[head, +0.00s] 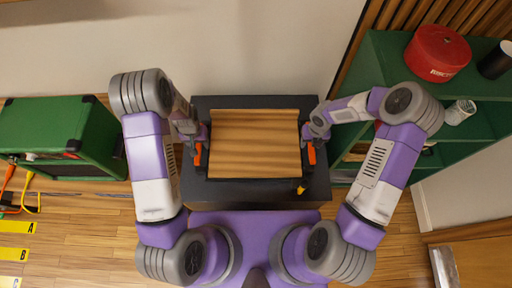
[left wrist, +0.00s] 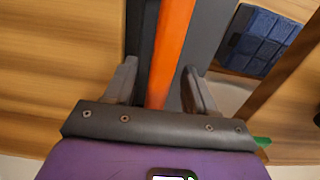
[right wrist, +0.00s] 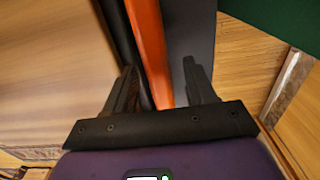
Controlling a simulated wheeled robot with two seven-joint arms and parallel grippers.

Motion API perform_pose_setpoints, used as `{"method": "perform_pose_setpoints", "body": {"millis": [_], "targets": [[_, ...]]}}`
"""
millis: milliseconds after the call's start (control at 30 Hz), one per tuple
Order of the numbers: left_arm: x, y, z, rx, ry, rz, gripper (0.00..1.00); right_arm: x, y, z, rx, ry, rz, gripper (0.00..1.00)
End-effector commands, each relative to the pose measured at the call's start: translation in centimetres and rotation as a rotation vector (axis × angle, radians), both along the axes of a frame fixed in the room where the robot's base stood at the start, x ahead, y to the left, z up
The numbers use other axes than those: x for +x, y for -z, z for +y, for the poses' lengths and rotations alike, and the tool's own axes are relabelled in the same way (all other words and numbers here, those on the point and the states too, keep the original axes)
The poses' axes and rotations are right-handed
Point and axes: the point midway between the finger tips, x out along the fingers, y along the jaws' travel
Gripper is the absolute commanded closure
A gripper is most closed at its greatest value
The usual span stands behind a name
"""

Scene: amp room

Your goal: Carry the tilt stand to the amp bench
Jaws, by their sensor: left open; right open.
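The tilt stand (head: 255,145) is a wooden panel with an orange bar at each side. It sits on a dark grey surface in the middle of the head view. My left gripper (head: 200,150) is open at its left side. In the left wrist view the orange bar (left wrist: 172,45) runs between the open fingers (left wrist: 160,88). My right gripper (head: 309,148) is open at its right side. In the right wrist view the other orange bar (right wrist: 150,50) runs between the fingers (right wrist: 161,85). Neither gripper is closed on a bar. I cannot tell which surface is the amp bench.
A green amp-like box (head: 60,135) stands at the left. Green shelves (head: 385,60) at the right hold a red round case (head: 437,52) and a white roll (head: 460,111). A small yellow item (head: 301,188) lies at the dark surface's front right. Yellow floor labels (head: 17,227) lie at left.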

Motion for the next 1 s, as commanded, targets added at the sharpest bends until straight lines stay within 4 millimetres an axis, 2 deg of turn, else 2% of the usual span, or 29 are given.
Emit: {"method": "perform_pose_setpoints", "body": {"millis": [200, 233, 567, 1000], "targets": [[0.00, 0.02, 0.00, 0.000, 0.000, 0.000, 0.45, 0.01, 0.01, 0.01, 0.000, 0.000, 0.000, 0.45], [0.00, 0.02, 0.00, 0.000, 0.000, 0.000, 0.48, 0.01, 0.01, 0.01, 0.000, 0.000, 0.000, 0.48], [-0.01, 0.00, 0.01, 0.000, 0.000, 0.000, 0.98, 0.01, -0.01, 0.01, 0.000, 0.000, 0.000, 0.98], [-0.02, -0.01, 0.02, 0.000, 0.000, 0.001, 1.00, 0.01, -0.02, 0.01, 0.000, -0.001, 0.000, 1.00]]}}
